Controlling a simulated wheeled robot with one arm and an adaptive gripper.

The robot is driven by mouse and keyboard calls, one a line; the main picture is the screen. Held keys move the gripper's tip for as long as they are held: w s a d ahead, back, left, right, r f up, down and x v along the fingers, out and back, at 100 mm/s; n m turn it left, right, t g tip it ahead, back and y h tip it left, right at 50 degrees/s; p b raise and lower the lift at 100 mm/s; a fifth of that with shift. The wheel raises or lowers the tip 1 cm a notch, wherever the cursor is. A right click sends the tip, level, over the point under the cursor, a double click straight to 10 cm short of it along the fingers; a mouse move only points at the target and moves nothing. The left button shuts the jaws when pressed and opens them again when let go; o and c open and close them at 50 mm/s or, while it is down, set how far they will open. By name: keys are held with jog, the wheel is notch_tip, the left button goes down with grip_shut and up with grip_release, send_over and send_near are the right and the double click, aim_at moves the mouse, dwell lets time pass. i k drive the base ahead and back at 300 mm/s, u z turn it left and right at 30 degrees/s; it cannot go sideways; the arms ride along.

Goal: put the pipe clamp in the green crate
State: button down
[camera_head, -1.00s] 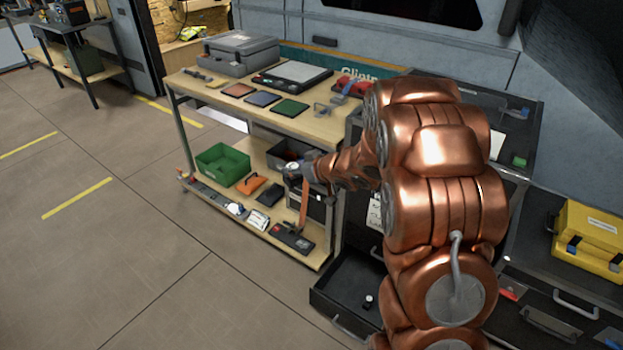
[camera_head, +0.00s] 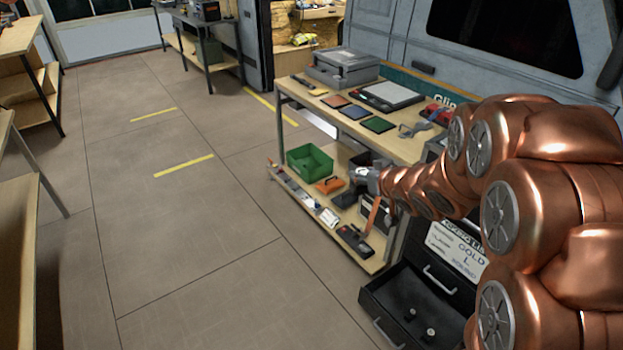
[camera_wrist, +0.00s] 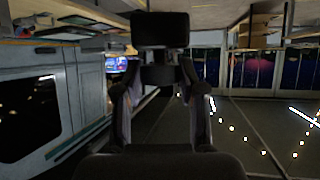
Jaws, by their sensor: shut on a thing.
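The green crate (camera_head: 307,166) stands open on the lower shelf of the wooden workbench, at its left end. My gripper (camera_head: 362,176) shows small in the head view, to the right of the crate and apart from it, in front of the bench. In the wrist view my gripper's two dark fingers (camera_wrist: 160,76) close in on a dark, blocky thing (camera_wrist: 160,30), taken to be the pipe clamp. Its shape is too dark to make out. No other pipe clamp can be made out.
The bench top (camera_head: 325,99) holds a grey case (camera_head: 344,68) and several flat coloured pads. An orange tool (camera_head: 329,184) and black items lie on the lower shelf near the crate. An open black drawer (camera_head: 385,298) juts out at lower right. The floor on the left is clear.

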aim_at(312, 162)
jog(key=u, duration=0.55)
jog(key=i, duration=0.55)
jog(key=u, duration=0.75)
jog(key=i, duration=1.5)
jog(key=u, duration=0.4)
jog(key=i, duration=1.6)
jog(key=z, duration=0.45)
jog(key=i, duration=1.3)
jog(key=z, duration=1.85)
jog(key=i, duration=0.95)
jog(key=z, duration=0.75)
